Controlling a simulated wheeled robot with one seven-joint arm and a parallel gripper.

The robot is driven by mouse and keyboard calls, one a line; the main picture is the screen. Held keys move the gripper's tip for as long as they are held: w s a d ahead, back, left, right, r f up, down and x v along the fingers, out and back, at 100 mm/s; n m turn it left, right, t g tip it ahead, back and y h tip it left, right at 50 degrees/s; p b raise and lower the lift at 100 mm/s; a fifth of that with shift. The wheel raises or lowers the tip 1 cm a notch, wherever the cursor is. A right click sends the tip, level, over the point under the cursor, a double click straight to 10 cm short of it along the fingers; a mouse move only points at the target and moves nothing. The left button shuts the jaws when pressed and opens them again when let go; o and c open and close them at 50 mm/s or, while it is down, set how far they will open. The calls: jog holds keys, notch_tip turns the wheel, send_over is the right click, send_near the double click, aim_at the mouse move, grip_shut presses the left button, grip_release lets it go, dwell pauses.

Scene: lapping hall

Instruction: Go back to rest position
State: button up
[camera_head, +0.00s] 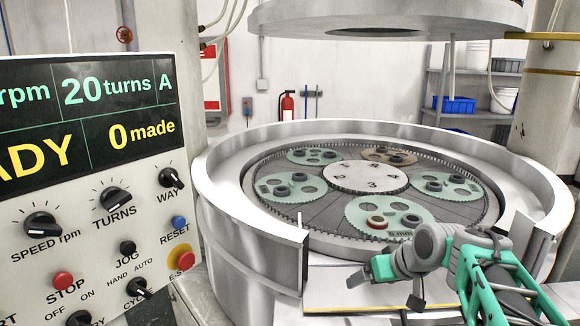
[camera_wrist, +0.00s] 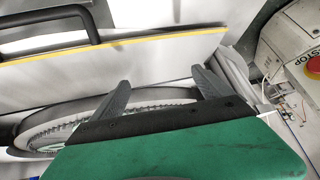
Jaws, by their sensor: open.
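My gripper (camera_head: 357,279) shows in the head view at the front opening of the lapping machine, with my green and grey arm reaching in from the lower right. Its two dark fingers stand apart in the wrist view (camera_wrist: 163,88), with nothing between them. The lapping machine (camera_head: 250,215) is a wide round metal tub. Dark rings sit on the carriers.
The control panel (camera_head: 90,180) fills the left; its display reads 20 turns and 0 made. The upper plate (camera_head: 390,15) hangs above the tub. Shelves with a blue bin (camera_head: 454,104) stand behind. In the wrist view, a yellow-edged pale panel (camera_wrist: 150,58) crosses beyond the fingers.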

jog(key=s+a+f+m+g+h, duration=0.1)
jog(key=s+a+f+g, duration=0.1)
jog(key=s+f, duration=0.35)
jog(key=s+a+f+g, duration=0.1)
jog(key=s+f, duration=0.1)
jog(key=s, duration=0.6)
jog(key=s+a+f+m+g+h, duration=0.1)
jog(key=s+a+f+g, duration=0.1)
jog(key=s+f, duration=0.35)
notch_tip(320, 180, down, 6)
jog(key=t+b, duration=0.1)
jog(key=b, duration=0.9)
jog(key=shift+s+d+h, duration=0.3)
jog(key=shift+s, duration=0.15)
jog(key=shift+c, duration=0.5)
